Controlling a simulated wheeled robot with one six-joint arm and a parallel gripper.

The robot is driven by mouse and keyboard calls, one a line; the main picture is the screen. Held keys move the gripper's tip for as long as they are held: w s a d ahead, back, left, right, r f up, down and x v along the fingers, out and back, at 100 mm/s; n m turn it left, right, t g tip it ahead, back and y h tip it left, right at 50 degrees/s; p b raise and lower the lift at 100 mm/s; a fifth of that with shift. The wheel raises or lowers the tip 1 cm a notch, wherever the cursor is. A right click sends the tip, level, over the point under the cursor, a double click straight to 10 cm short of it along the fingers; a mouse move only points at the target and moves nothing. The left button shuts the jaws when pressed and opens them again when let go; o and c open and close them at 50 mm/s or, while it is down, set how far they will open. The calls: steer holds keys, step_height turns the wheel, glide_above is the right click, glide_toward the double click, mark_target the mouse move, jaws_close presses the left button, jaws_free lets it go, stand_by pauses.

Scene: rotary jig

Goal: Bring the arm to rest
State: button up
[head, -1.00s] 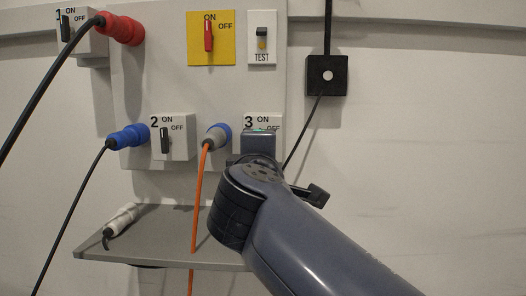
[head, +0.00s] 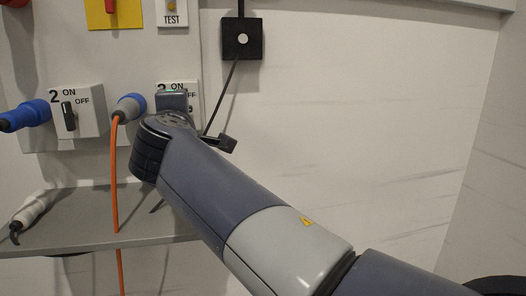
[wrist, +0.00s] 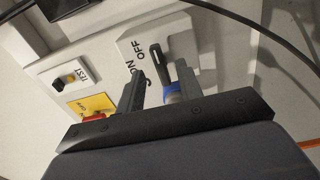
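My arm (head: 240,215) reaches from the lower right up to the wall panel in the head view. My gripper (wrist: 160,88) shows in the wrist view with its two dark fingers apart and nothing seen held between them. The fingers are in front of the panel, near a pale switch box (wrist: 158,45) with a black lever and ON and OFF marks. Whether they touch it I cannot tell. In the head view that switch box (head: 193,88) is partly hidden behind my wrist, and the fingertips are hidden.
Switch box 2 (head: 88,110) and a blue plug (head: 25,116) are farther left. A shelf (head: 80,225) juts out below. A black box (head: 242,38) with a cable is above. The wall at right is clear.

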steer(key=x, duration=0.3)
steer(key=shift+w, duration=0.2)
steer(key=v, duration=1)
steer(key=w+a+n+p, duration=0.2)
steer(key=w+n+p, duration=0.5)
steer(key=w, duration=0.2)
steer(key=shift+w+a+r+n+p, duration=0.25)
steer(key=shift+w+a+n+p, duration=0.05)
steer(key=shift+w, duration=0.05)
steer(key=shift+d, duration=0.1)
stand_by(0.5)
